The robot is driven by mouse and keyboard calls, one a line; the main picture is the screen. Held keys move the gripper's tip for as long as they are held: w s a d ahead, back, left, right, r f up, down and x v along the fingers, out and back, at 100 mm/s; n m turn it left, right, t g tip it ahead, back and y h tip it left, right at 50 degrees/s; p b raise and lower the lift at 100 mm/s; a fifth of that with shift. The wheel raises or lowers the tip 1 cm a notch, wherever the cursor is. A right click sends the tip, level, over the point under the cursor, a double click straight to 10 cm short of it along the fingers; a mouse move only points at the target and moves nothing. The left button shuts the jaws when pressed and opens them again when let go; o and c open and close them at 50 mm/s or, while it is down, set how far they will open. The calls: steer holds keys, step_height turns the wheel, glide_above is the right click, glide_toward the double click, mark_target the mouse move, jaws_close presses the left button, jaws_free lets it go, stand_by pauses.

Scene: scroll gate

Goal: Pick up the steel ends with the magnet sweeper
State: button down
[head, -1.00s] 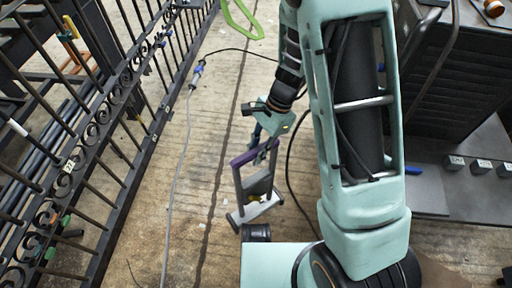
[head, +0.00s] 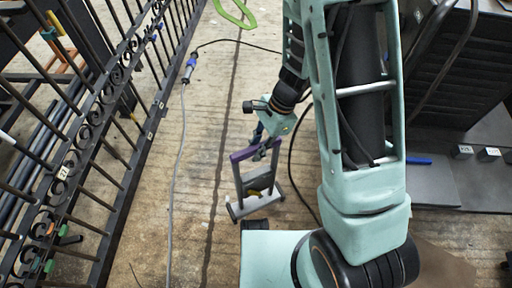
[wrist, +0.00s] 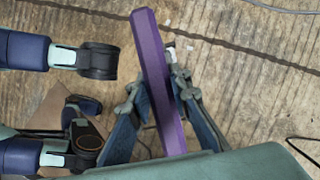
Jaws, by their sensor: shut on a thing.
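The magnet sweeper is a grey frame (head: 241,190) with a wide foot bar and a purple handle (head: 243,154). It hangs or stands upright, slightly tilted, over the concrete floor between the gate and my base; I cannot tell whether its foot touches the floor. My gripper (head: 266,143) is shut on the purple handle. In the wrist view, the purple handle (wrist: 153,65) runs between the two fingers of my gripper (wrist: 157,92). I cannot make out any steel ends for certain.
A black scroll gate (head: 100,115) runs along the left, with rods behind it. A grey cable (head: 176,160) with a blue connector (head: 190,66) lies on the floor. A green loop (head: 235,12) is at the top. A dark cabinet (head: 460,90) and small grey blocks (head: 489,154) are at right.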

steer(key=shift+f+b, duration=3.15)
steer(key=shift+f, duration=0.45)
steer(key=shift+r+p, duration=3.3)
steer(key=shift+r, duration=0.3)
steer(key=shift+w, duration=0.1)
